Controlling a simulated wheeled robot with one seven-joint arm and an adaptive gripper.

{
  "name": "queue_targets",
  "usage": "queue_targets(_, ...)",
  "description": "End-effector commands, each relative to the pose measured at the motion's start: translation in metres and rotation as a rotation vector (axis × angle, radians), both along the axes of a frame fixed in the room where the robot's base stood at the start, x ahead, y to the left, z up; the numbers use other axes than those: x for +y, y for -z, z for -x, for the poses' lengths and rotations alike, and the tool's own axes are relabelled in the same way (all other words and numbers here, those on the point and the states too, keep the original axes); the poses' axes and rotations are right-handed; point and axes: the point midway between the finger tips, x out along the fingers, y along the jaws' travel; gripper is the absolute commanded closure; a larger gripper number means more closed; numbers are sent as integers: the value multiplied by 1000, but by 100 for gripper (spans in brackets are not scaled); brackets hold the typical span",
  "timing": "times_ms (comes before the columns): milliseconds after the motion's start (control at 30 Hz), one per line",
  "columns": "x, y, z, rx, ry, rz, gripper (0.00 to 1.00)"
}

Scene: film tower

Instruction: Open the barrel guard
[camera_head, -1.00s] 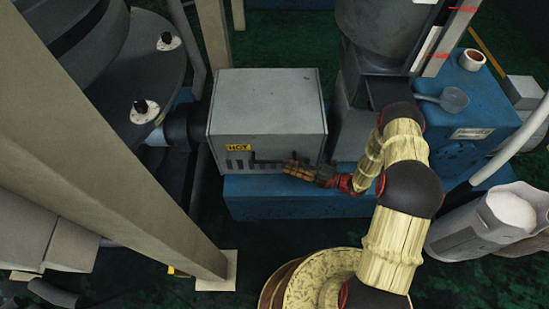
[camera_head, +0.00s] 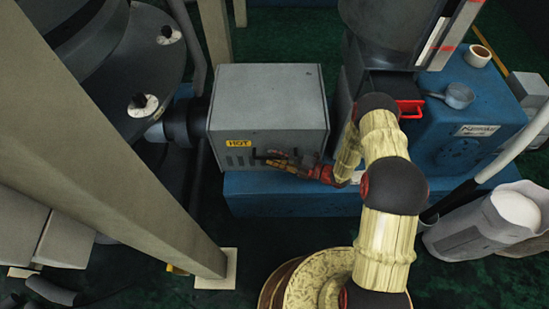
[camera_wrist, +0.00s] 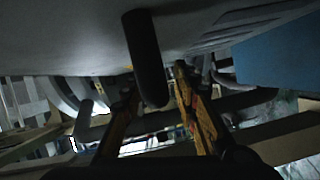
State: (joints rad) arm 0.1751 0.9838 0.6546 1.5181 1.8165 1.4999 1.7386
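The barrel guard (camera_head: 268,100) is a grey box with a yellow HOT label, standing closed on the blue machine base. Its black bar handle (camera_head: 262,153) is on the front face, low down. My gripper (camera_head: 277,162) is at the right part of this handle. In the wrist view the dark handle (camera_wrist: 147,58) runs down from the grey guard face (camera_wrist: 80,40) and lies between the two orange fingers of my gripper (camera_wrist: 155,90). The fingers stand apart, with gaps visible beside the bar. Whether either finger touches the handle cannot be told.
A beige post (camera_head: 120,150) slants across the left front. A dark round die with knobs (camera_head: 150,60) joins the guard's left side. A blue machine base (camera_head: 290,195) lies below the guard. A red handle (camera_head: 410,108), scoop (camera_head: 459,95) and tape roll (camera_head: 477,57) are at right.

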Motion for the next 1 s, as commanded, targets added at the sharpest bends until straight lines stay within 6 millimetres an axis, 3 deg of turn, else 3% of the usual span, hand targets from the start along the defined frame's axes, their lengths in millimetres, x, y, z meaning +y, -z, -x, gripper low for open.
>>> queue_targets(67, 0, 0, 0, 0, 0, 0, 70)
queue_targets(600, 0, 0, 0, 0, 0, 0, 100)
queue_targets(1000, 0, 0, 0, 0, 0, 1, 100)
